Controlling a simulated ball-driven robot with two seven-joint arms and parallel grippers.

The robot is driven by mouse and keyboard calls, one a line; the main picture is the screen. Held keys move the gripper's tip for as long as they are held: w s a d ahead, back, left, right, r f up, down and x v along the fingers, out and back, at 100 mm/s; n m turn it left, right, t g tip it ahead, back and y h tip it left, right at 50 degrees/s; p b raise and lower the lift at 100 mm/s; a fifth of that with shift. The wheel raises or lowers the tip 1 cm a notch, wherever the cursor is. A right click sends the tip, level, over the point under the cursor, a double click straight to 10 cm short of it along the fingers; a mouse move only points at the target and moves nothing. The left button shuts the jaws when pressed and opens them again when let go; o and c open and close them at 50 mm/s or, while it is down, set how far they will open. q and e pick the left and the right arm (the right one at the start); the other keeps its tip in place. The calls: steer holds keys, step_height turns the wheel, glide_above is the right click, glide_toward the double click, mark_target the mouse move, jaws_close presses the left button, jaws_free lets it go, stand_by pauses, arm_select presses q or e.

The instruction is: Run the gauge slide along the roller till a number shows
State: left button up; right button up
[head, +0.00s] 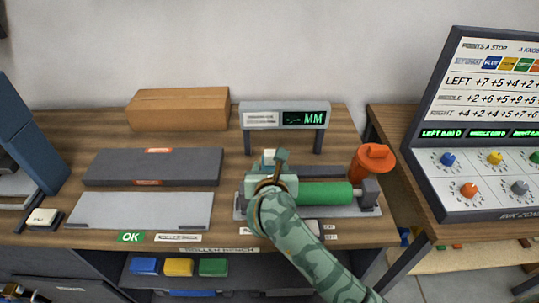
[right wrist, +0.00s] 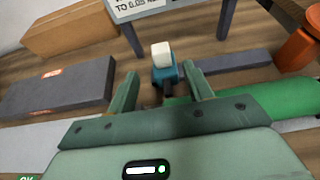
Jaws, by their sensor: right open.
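The green roller (head: 325,193) lies in its grey stand on the bench, its left part hidden by my right arm. The display (head: 305,118) above it shows dashes and MM, no number. The gauge slide (right wrist: 166,76) is a teal block with a white knob; it sits near the roller's left end in the right wrist view. In the head view only its pale top shows behind the gripper. My right gripper (right wrist: 161,74) is open, its fingers on either side of the slide in the picture; I cannot tell whether they touch it. My left gripper is not in view.
A cardboard box (head: 178,108), a dark long case (head: 152,167) and a light grey plate (head: 142,211) lie to the left. A control console (head: 477,180) stands at the right.

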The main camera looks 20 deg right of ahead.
mark_target(270, 155)
steer(key=b+x, duration=0.2)
steer(key=x, duration=0.8)
steer(key=shift+w+d, duration=0.1)
steer(key=shift+w, duration=0.1)
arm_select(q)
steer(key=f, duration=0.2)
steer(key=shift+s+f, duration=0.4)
